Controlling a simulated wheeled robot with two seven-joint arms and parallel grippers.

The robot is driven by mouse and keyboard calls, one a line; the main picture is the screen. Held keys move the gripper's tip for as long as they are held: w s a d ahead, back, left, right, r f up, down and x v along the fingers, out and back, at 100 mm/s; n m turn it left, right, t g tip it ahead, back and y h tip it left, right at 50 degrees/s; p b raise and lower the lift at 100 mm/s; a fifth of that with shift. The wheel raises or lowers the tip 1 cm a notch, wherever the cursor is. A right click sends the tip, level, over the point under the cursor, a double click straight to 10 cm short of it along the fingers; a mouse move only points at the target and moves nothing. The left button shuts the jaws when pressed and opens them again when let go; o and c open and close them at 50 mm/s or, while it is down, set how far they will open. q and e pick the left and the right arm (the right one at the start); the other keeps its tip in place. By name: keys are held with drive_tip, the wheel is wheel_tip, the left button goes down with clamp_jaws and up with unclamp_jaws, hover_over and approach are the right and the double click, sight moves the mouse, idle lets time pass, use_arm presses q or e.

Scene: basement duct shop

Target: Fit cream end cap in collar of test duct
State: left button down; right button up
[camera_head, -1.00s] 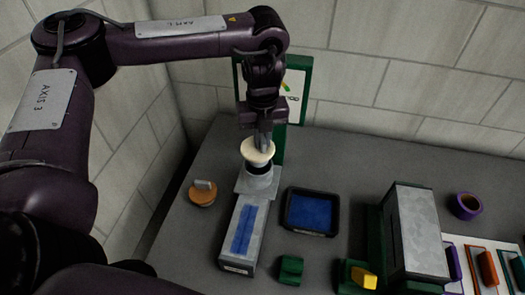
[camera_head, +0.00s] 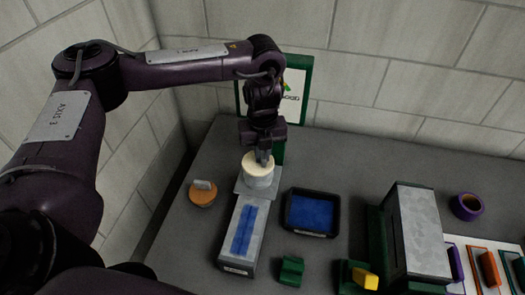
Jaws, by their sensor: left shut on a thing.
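The cream end cap (camera_head: 257,168) is a round pale disc in the camera_head view. My left gripper (camera_head: 264,158) points down from above and is shut on the cap's upper side. The cap sits at the top of the grey collar (camera_head: 258,182), covering its opening. I cannot tell how deep it is seated. The collar stands at the far end of the test duct (camera_head: 225,250), a grey box with a blue strip on top. My right gripper is not in view.
An orange cap with a grey handle (camera_head: 203,192) lies left of the duct. A black tray with a blue floor (camera_head: 312,228) is at its right. Green blocks (camera_head: 291,270), a tall grey duct (camera_head: 420,235) and a purple ring (camera_head: 466,206) stand further right. A framed sign (camera_head: 293,88) stands behind.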

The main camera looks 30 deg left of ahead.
use_arm(q)
drive_tip(key=c, duration=1.5)
unclamp_jaws()
wheel_tip(320, 180, up, 13)
drive_tip(key=shift+f+p, duration=0.15)
drive_tip(key=shift+p, duration=0.15)
